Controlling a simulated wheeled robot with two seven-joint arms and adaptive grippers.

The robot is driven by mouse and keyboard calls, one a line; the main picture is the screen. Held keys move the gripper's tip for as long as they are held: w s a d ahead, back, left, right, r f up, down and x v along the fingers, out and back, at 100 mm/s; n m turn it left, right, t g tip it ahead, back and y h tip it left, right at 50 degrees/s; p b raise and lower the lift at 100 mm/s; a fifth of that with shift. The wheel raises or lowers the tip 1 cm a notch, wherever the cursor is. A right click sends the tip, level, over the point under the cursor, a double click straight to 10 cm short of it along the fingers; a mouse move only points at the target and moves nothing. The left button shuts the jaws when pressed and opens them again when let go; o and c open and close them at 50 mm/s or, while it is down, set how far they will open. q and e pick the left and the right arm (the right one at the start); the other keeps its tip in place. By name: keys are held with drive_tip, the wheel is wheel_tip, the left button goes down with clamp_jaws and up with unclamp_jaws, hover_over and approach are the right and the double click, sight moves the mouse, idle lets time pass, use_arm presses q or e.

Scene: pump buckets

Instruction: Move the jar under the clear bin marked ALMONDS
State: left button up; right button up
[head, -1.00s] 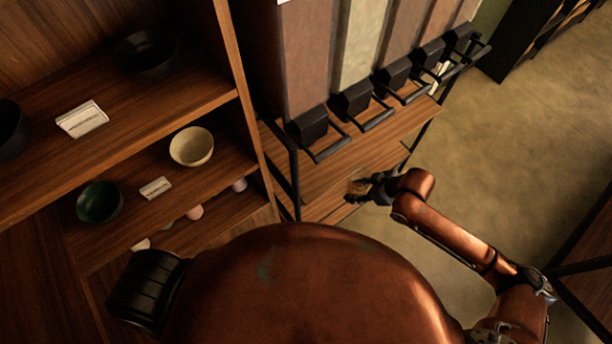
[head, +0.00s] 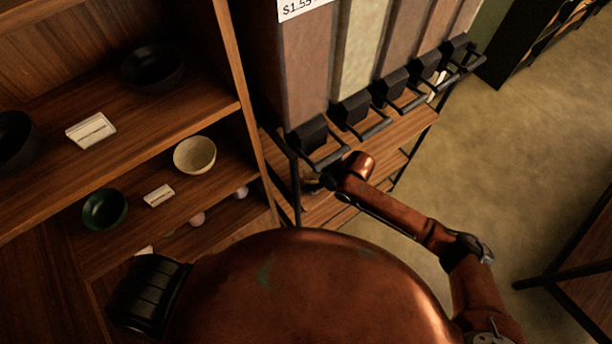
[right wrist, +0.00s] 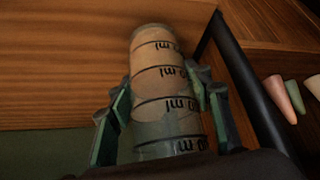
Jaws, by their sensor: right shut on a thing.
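The jar (right wrist: 158,75) is a clear cylinder with dark volume marks. In the right wrist view it stands between the green-and-black fingers of my right gripper (right wrist: 161,103), which is shut on it. In the head view my right gripper (head: 322,183) is just below the front of the leftmost bin (head: 306,75), over the wooden shelf; the jar is mostly hidden there. Several clear bins stand in a row, with brown and pale contents. No name ALMONDS is readable; only part of a price card (head: 303,8) shows. My left gripper is not in view.
Black dispensers with protruding handles (head: 332,160) line the bins' fronts, close above my right gripper. A black post (head: 295,185) stands at the rack's left. Left of it, a wooden shelf unit holds bowls (head: 195,155) and cards. Open floor (head: 510,170) lies right.

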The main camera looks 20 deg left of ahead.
drive_tip(key=a, duration=0.3)
drive_tip(key=shift+w+r, duration=0.15)
drive_tip(key=shift+w, duration=0.25)
drive_tip(key=shift+a+f+p, duration=0.1)
drive_tip(key=shift+f+p, duration=0.25)
drive_tip(key=o, duration=1.5)
drive_tip(key=shift+f, duration=0.1)
drive_tip(key=shift+d, duration=0.2)
drive_tip(key=s+d, duration=0.1)
drive_tip(key=d, duration=0.3)
drive_tip(key=s+d+b, duration=0.1)
drive_tip(key=d, duration=0.3)
drive_tip(key=s+d+r+b, duration=0.1)
drive_tip(key=d, duration=0.3)
drive_tip(key=shift+s, duration=0.2)
